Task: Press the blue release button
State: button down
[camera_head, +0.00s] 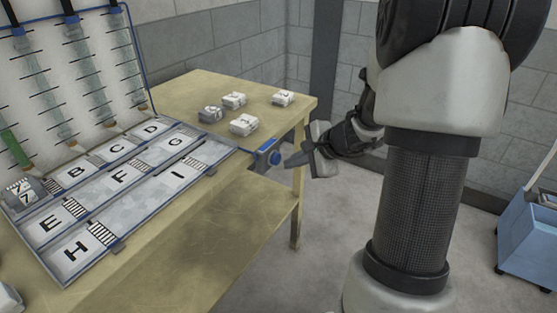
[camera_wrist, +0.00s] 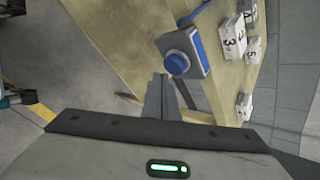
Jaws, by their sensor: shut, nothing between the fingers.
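The blue release button (camera_head: 275,158) sits on a small grey and blue box at the right front edge of the wooden table. In the wrist view the round blue button (camera_wrist: 177,62) faces me on its box (camera_wrist: 196,50). My gripper (camera_head: 287,162) is just right of the button in the head view, with its fingers pointing at it. In the wrist view the fingertips (camera_wrist: 165,78) are shut together, empty, and lie close below and left of the button. I cannot tell whether they touch it.
The wooden table (camera_head: 230,235) holds a lettered board (camera_head: 140,200) with labelled slots and several numbered white blocks (camera_head: 243,125). A clear upright panel (camera_head: 75,80) stands at the back left. A blue cart (camera_head: 527,235) is at the far right. The floor between is clear.

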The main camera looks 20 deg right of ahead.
jog(key=shift+w, duration=0.1)
jog(key=shift+w+a, duration=0.25)
jog(key=shift+a, duration=0.05)
jog(key=shift+w+a+b, duration=0.3)
jog(key=shift+w, duration=0.1)
dwell(1.0)
jog(key=shift+s+d, duration=0.1)
jog(key=shift+s, duration=0.05)
jog(key=shift+s+d+b, duration=0.3)
jog(key=shift+s+d, duration=0.15)
jog(key=shift+s, duration=0.15)
jog(key=s+d, duration=0.1)
jog(key=s, duration=0.1)
jog(key=s+d+b, duration=0.1)
jog(key=s+d, duration=0.1)
dwell(0.6)
dwell(3.7)
